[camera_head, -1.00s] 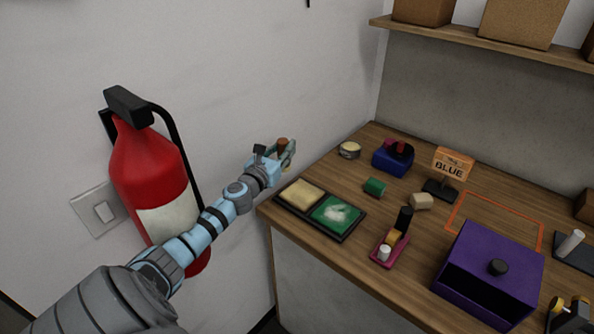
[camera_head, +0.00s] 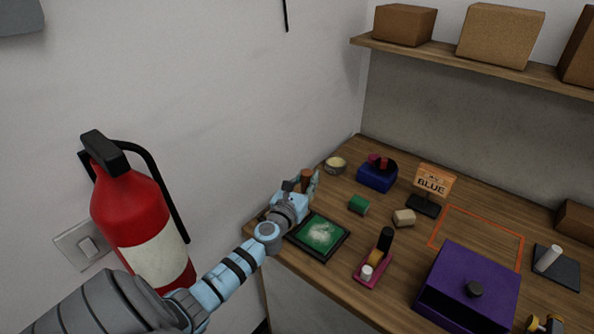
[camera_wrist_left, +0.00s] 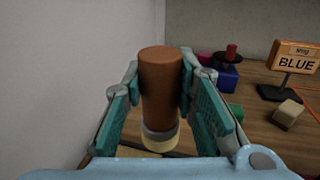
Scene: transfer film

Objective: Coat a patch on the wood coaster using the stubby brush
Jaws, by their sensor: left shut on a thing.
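My left gripper (camera_head: 304,188) is shut on the stubby brush, whose thick brown handle (camera_wrist_left: 161,85) stands upright between the fingers in the left wrist view. A pale band shows at the brush's lower end. In the head view the handle top (camera_head: 306,176) shows above the gripper, over the table's left corner. The gripper and wrist hide the left part of a black tray (camera_head: 336,251), where a tan square, possibly the wood coaster, lay earlier. A green square (camera_head: 318,234) with a whitish smear shows in the tray's right part. Contact under the brush is hidden.
Behind the gripper stands a round tin (camera_head: 335,165); a blue box (camera_head: 377,177) is right of it. A green block (camera_head: 358,204), beige block (camera_head: 404,217), BLUE sign (camera_head: 431,182), pink holder (camera_head: 372,273) and purple box (camera_head: 468,287) stand further right. A wall is close on the left.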

